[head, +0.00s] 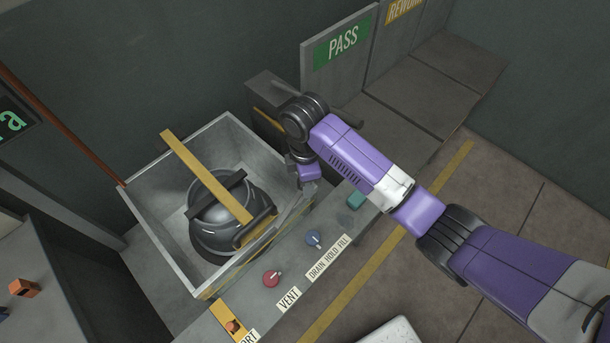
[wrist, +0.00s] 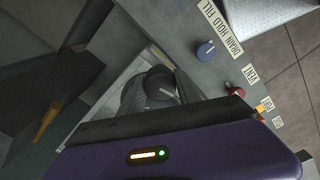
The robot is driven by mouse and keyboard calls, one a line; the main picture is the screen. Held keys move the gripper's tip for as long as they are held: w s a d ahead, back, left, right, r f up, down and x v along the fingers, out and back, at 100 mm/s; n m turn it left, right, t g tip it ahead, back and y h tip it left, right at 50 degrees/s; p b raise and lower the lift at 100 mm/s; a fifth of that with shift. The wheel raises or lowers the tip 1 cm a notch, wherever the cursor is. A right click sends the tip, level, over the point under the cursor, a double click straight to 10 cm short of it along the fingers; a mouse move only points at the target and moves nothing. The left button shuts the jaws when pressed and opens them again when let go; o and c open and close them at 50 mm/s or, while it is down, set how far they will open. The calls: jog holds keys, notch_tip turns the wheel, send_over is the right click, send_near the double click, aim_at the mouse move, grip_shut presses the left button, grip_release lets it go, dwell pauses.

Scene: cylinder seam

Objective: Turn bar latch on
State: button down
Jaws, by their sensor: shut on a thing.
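The bar latch (head: 200,171) is a long yellow bar lying slantwise over a dark round vessel (head: 232,198) inside a grey open-topped bin. A short black crosspiece (head: 216,195) passes under the bar. The exact contact is small and partly hidden. In the wrist view, the dark fingers point into the bin, and the purple gripper body hides the bar.
The bin (head: 155,232) has raised walls on all sides. A panel beside it carries a red knob (head: 272,279), a blue knob (head: 313,239) and a teal part (head: 356,200). The PASS board (head: 343,42) stands behind my arm.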

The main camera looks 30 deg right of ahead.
jog(key=shift+d+r+m+p, duration=0.15)
jog(key=shift+m+p, duration=0.7)
jog(key=shift+m, duration=0.45)
jog(key=c, duration=0.9)
grip_release()
jog(key=shift+o, duration=0.2)
jog(key=shift+r+b, duration=0.5)
jog(key=shift+r, duration=3.35)
